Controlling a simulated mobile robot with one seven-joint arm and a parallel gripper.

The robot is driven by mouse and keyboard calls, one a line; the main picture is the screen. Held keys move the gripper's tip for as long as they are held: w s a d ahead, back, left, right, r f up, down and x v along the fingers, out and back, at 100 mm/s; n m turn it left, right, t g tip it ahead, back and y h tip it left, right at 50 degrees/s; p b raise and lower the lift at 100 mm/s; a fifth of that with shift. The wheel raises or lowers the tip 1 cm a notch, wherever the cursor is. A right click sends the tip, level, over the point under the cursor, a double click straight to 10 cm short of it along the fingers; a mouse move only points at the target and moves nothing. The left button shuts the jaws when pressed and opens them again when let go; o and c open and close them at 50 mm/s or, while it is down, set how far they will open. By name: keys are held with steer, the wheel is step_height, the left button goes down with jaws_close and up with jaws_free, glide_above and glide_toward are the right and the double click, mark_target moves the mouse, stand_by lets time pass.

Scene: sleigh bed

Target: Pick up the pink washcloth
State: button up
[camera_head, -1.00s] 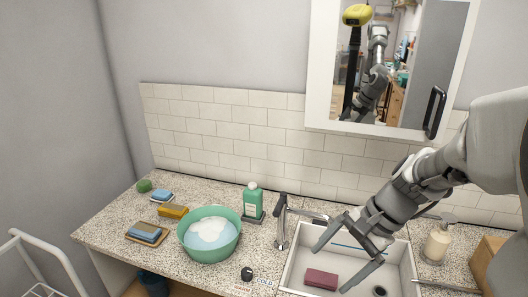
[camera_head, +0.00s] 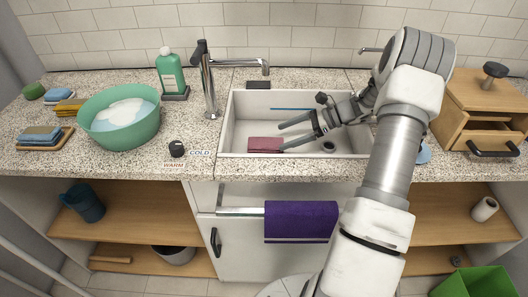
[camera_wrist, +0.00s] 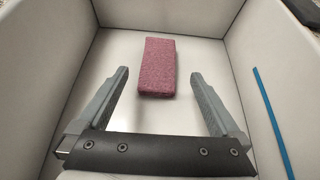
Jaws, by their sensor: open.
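The pink washcloth (camera_head: 265,144) lies folded on the floor of the white sink, near its left front corner. In the wrist view the washcloth (camera_wrist: 157,67) is a pink block ahead of the fingers, roughly centred between them. My gripper (camera_head: 281,138) is inside the sink area, its fingers pointing left toward the washcloth. In the wrist view my gripper (camera_wrist: 160,80) is open and empty, with the washcloth just beyond the fingertips. I cannot tell whether a finger touches it.
The sink (camera_head: 225,139) has raised walls around the gripper. A blue stick (camera_head: 290,109) lies along its back. A faucet (camera_head: 208,85) stands at the left. A green basin (camera_head: 92,129) is further left, and a wooden drawer box (camera_head: 455,97) is at right.

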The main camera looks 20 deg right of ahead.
mark_target(267, 142)
steer(key=b+x, duration=0.2)
steer(key=x, duration=0.5)
steer(key=shift+a, duration=0.3)
steer(key=c, duration=1.5)
steer(key=shift+r, duration=0.1)
